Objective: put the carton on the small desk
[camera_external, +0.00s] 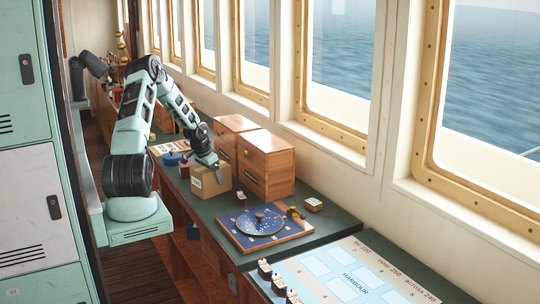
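A tan cardboard carton (208,190) with a white label stands upright on the long dark-green counter (318,227), in front of wooden drawer boxes. My gripper (213,168) is right at the carton's top, pointing down. One dark finger shows against the top of the carton. The other finger is not clear, so I cannot tell whether it grips the carton or only hovers at it. I cannot tell which surface is the small desk.
Two wooden drawer boxes (266,166) stand close behind and right of the carton. A blue board with a round disc (260,221) lies nearer. A small wooden box (313,205) sits near the wall. A pale harbour game board (345,278) fills the front right. Lockers (24,195) stand left.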

